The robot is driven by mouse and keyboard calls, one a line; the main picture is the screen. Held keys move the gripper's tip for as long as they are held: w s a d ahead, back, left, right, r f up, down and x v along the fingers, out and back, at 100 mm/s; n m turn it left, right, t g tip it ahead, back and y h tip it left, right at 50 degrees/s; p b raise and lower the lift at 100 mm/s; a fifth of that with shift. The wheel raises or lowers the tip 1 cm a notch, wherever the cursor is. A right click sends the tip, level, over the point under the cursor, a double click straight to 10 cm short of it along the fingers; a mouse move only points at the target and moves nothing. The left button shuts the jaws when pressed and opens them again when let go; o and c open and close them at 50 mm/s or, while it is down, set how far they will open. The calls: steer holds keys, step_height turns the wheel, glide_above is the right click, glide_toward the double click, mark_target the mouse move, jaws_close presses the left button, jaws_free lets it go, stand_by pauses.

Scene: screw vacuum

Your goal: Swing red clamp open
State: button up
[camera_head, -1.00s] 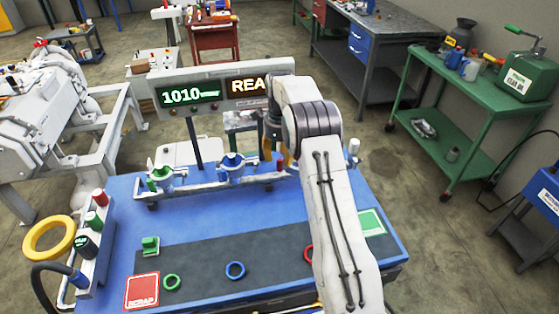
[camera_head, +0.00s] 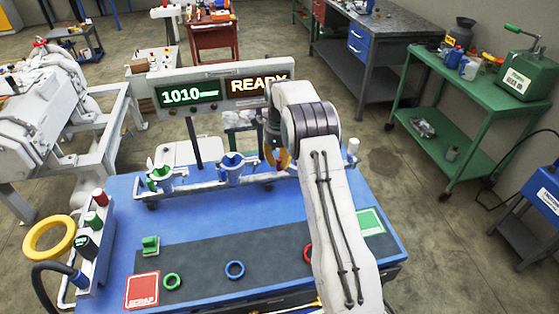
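The red clamp itself does not show; the right part of the clamp rail (camera_head: 205,184) is hidden behind my arm and gripper. My gripper (camera_head: 277,158) is at the rail's right part, right of the blue clamp (camera_head: 232,168). Its orange fingertips point down and look apart, with nothing visible between them. I cannot tell whether it touches the red clamp. The green clamp (camera_head: 161,177) stands at the rail's left end. A red ring (camera_head: 308,253) on the dark strip is partly covered by my arm.
A sign (camera_head: 190,97) reading "1010" and a partly covered "READY" stands behind the rail. A green ring (camera_head: 171,281) and a blue ring (camera_head: 235,269) lie on the dark strip. A red scrap pad (camera_head: 142,290) is front left, a green pad (camera_head: 371,222) right.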

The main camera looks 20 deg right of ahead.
jaws_close()
steer(key=shift+w+a+r+m, duration=0.1)
steer(key=shift+w+m, duration=0.05)
steer(key=shift+m, duration=0.35)
steer(key=m, duration=0.1)
steer(key=w+a+m+p, duration=0.1)
steer(key=m, duration=0.1)
steer(key=shift+w+p, duration=0.3)
steer(key=o, duration=0.6)
jaws_free()
